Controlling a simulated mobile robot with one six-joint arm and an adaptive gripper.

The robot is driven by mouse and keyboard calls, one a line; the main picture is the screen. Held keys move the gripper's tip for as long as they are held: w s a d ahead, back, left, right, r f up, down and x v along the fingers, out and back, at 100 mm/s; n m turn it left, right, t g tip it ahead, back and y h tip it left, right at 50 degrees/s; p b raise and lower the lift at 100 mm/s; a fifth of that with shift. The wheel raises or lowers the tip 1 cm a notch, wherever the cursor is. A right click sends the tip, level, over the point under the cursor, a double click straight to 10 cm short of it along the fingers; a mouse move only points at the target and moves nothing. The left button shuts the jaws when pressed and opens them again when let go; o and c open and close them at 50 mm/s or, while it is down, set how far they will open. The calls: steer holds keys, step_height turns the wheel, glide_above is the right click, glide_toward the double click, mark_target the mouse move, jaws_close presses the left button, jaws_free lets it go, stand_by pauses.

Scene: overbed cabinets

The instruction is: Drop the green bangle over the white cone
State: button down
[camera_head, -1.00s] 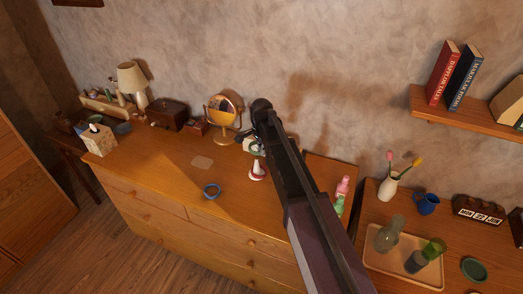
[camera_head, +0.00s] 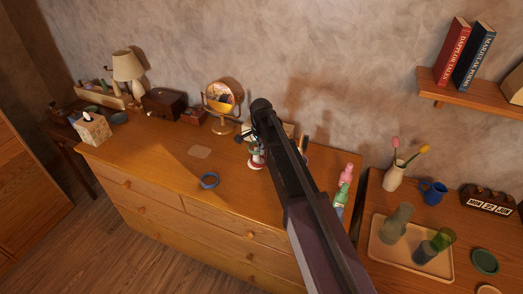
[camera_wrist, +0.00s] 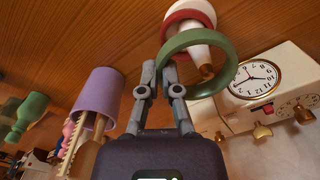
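My gripper (camera_wrist: 161,82) is shut on the green bangle (camera_wrist: 226,80), gripping one side of its rim in the wrist view. The white cone (camera_wrist: 190,27) has a brass-coloured tip and a red ring around its lower part. The tip shows inside the bangle's opening, and the bangle's rim crosses in front of the cone's body. I cannot tell whether the tip passes through the bangle. In the head view the cone stands on the dresser, and my arm and gripper partly hide it and the bangle.
The wrist view shows a cream clock box (camera_wrist: 290,90) close to the cone and a purple cup-shaped thing (camera_wrist: 97,95). Bottles (camera_head: 342,187) stand right of my arm.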

steer(key=shift+f+b, duration=0.35)
steer(key=shift+f, duration=0.25)
steer(key=c, duration=0.7)
jaws_free()
steer(key=shift+r+p, duration=4)
steer(key=shift+d, duration=0.1)
